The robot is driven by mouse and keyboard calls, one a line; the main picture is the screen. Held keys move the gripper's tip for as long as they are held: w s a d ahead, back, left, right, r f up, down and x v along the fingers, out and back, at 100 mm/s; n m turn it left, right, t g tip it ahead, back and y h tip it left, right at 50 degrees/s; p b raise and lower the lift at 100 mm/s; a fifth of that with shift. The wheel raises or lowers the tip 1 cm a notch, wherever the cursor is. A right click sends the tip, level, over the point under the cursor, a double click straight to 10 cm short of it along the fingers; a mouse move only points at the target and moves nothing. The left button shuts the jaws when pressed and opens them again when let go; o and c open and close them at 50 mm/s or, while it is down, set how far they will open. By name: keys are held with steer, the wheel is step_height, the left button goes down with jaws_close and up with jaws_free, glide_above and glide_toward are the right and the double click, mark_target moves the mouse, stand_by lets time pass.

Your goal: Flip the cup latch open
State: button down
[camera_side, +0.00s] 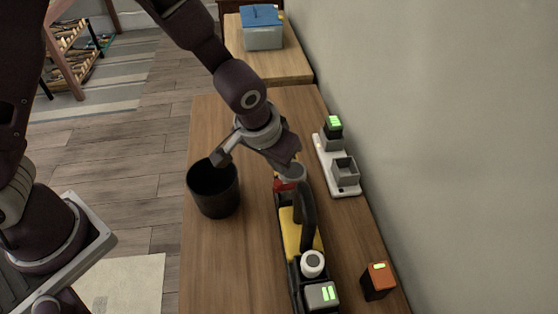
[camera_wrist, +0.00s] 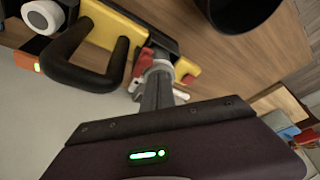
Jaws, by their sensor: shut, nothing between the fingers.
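A long black-and-yellow device (camera_side: 302,233) with a black arched handle lies along the table. It also shows at the upper left of the wrist view (camera_wrist: 110,25). A red part (camera_side: 284,185), possibly the latch, sits at its far end. In the wrist view the red part (camera_wrist: 142,63) is beside a pale round piece (camera_wrist: 158,67). My gripper (camera_wrist: 157,80) is shut and empty, its fingers reaching this pale piece; I cannot tell whether they touch. In the side view my gripper (camera_side: 289,164) is just above that end and partly hides it.
A black bin (camera_side: 214,190) stands left of the device. A white tray (camera_side: 338,168) with grey holders is to the right, near the wall. An orange-topped block (camera_side: 378,280) stands at front right. A blue-topped box (camera_side: 262,28) is on the farther table. The table's left front is clear.

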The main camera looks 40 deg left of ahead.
steer(key=shift+w+d, duration=0.35)
steer(key=shift+d, duration=0.35)
steer(key=w+a+r, duration=0.2)
steer(key=w, duration=0.1)
steer(key=shift+a, duration=0.15)
steer(key=d+v, duration=0.2)
steer(key=v, duration=0.6)
steer(key=shift+r, duration=0.45)
